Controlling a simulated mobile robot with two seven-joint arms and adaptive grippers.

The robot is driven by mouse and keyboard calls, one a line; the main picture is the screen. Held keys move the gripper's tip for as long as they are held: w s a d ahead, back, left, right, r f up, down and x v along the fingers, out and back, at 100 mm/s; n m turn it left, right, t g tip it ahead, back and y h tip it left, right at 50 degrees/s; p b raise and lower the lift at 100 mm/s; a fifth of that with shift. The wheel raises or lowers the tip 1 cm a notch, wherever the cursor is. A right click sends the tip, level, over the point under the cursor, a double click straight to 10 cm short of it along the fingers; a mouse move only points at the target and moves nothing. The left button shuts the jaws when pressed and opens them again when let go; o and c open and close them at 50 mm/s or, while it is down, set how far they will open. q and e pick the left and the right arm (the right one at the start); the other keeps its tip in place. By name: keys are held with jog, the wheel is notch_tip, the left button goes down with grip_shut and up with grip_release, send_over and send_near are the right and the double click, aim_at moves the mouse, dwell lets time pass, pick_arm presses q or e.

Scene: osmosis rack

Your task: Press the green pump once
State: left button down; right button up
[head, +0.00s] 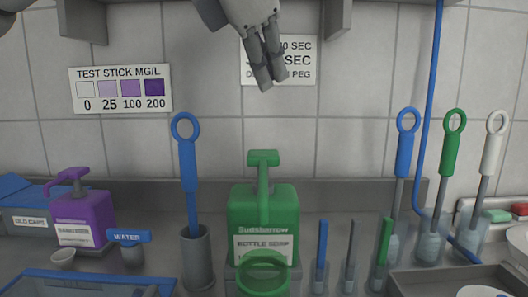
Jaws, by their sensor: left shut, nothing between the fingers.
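The green pump (263,160) stands upright on top of a green bottle (281,208) labelled as bottle soap, in the middle of the counter. A green ring-shaped holder (263,274) is in front of the bottle and hides its lower part. My left gripper (268,84) hangs in front of the tiled wall, above the green pump and apart from it. Its fingers are together and point down, with nothing between them. My right gripper is not in view.
A purple pump bottle (83,222) stands at the left. A blue-handled brush (187,165) rises from a grey holder (197,262) just left of the green bottle. Several thin sticks and ring-handled brushes stand to its right. A blue hose (432,110) hangs at the right.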

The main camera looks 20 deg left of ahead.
aim_at(272, 151)
pick_arm(q)
notch_tip(272, 151, down, 8)
jog(key=shift+r, duration=0.25)
jog(key=shift+f, duration=0.1)
dwell(1.4)
jog(key=shift+f, duration=0.35)
jog(key=shift+f, duration=1.1)
dwell(0.8)
jog(key=shift+r, duration=1.5)
jog(key=shift+r, duration=2.5)
